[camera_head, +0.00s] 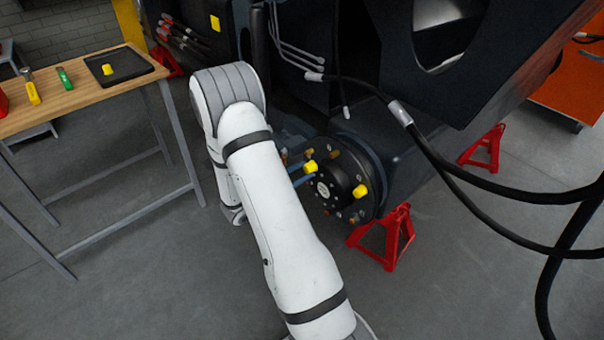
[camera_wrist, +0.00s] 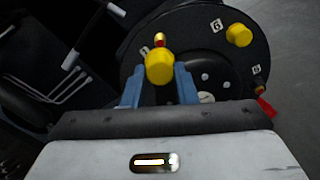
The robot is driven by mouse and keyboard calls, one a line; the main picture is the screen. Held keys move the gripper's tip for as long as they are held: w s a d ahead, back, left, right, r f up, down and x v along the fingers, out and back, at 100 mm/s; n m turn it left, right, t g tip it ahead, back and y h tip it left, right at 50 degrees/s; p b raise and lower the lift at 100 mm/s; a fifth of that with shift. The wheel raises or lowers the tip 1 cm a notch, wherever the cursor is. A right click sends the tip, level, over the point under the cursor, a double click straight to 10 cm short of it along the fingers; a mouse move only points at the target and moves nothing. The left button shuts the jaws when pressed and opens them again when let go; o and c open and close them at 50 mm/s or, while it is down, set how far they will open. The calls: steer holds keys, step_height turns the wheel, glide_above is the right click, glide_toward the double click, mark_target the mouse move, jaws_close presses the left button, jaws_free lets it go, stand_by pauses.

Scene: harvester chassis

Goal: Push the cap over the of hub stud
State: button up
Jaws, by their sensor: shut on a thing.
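My gripper (camera_wrist: 159,80) has blue fingers shut on a yellow cap (camera_wrist: 159,67), in front of the round dark hub (camera_wrist: 195,45). In the head view the held cap (camera_head: 310,167) is at the hub's upper left. A brass stud with a red part (camera_wrist: 159,40) shows just beyond the held cap in the wrist view. I cannot tell whether the cap touches or covers a stud. A second yellow cap (camera_wrist: 239,35) sits on the hub to the right; it also shows in the head view (camera_head: 360,191).
A table (camera_head: 40,110) at the left holds a black tray (camera_head: 135,72) with another yellow cap (camera_head: 108,69). A red jack stand (camera_head: 385,240) is below the hub. Thick black hoses (camera_head: 480,180) hang at the right. Open floor lies in front.

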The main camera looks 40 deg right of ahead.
steer(key=shift+f, duration=0.1)
steer(key=d+b, duration=0.1)
steer(key=d, duration=0.5)
steer(key=shift+w, duration=0.2)
steer(key=shift+d, duration=0.2)
stand_by(0.6)
steer(key=shift+d, duration=0.75)
steer(key=shift+w+d+b, duration=0.1)
steer(key=shift+d+b, duration=0.15)
steer(key=shift+b, duration=0.1)
steer(key=shift+d, duration=0.5)
steer(key=o, duration=0.8)
